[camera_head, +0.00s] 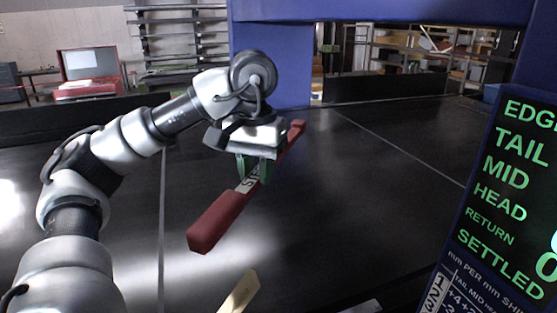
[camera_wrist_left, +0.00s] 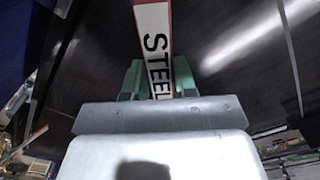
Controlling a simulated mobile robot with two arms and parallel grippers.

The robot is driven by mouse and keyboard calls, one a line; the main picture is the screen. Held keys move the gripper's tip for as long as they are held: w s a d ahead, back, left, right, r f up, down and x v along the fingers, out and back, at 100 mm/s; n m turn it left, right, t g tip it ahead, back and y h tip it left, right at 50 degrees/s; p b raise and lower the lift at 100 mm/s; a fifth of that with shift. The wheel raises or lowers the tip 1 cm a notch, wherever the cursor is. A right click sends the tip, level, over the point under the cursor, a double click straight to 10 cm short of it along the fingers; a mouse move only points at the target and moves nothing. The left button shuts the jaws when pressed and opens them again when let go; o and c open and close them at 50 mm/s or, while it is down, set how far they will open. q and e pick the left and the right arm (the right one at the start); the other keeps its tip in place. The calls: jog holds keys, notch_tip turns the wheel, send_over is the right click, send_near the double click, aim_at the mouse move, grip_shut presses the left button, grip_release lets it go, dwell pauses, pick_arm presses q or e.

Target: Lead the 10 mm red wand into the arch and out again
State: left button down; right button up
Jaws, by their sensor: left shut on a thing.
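The red wand (camera_head: 218,220) has a thick handle end toward me and a thinner red far end. A white label with black letters shows at its middle, and in the left wrist view the wand (camera_wrist_left: 153,22) reads "STEEL". My left gripper (camera_head: 254,176) is shut on the wand at the label, its green fingers on either side, and it also shows in the left wrist view (camera_wrist_left: 158,85). The wand is held at a slant above the dark belt. The blue arch (camera_head: 272,75) stands behind, with a post and a top beam (camera_head: 380,10). My right gripper is not in view.
The dark conveyor belt (camera_head: 350,230) is mostly clear. A display (camera_head: 515,190) with green words stands at the right. A pale strip (camera_head: 239,293) lies at the front edge.

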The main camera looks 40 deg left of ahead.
pick_arm(q)
jog(key=s+a, duration=0.5)
jog(key=s, duration=0.3)
jog(key=s+a, duration=0.4)
jog(key=s, duration=0.4)
jog(key=shift+s+a+p, duration=0.4)
jog(key=shift+p, duration=0.05)
